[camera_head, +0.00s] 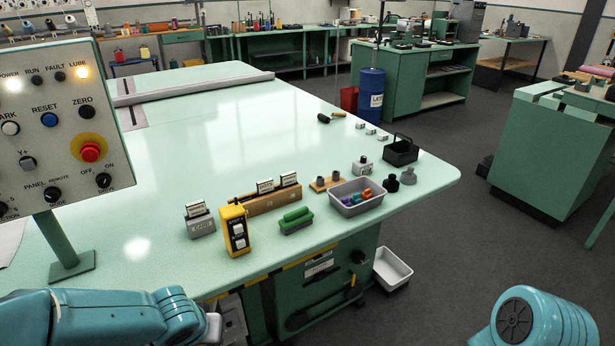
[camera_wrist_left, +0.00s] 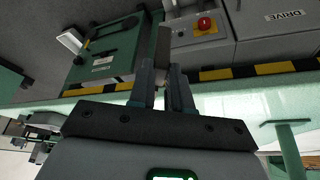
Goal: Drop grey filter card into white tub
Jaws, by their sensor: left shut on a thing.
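The white tub (camera_head: 398,283) stands low beside the green cabinet under the table's right corner. A small white shape, which looks like the tub (camera_wrist_left: 70,40), shows at the upper left in the left wrist view. My left gripper (camera_wrist_left: 167,88) is shut on a thin grey card (camera_wrist_left: 163,44), seen nearly edge-on between the fingertips in the left wrist view. In the head view my left arm enters at the lower left; its gripper and the card are not visible there. My right gripper is out of view; only part of that arm shows.
The pale green table (camera_head: 200,130) carries a yellow handheld box (camera_head: 235,230), card holders, a grey tray (camera_head: 356,197) and a black basket (camera_head: 401,152). A control panel (camera_head: 62,130) stands at left. A black-yellow striped edge (camera_wrist_left: 220,73) lies close to my left gripper.

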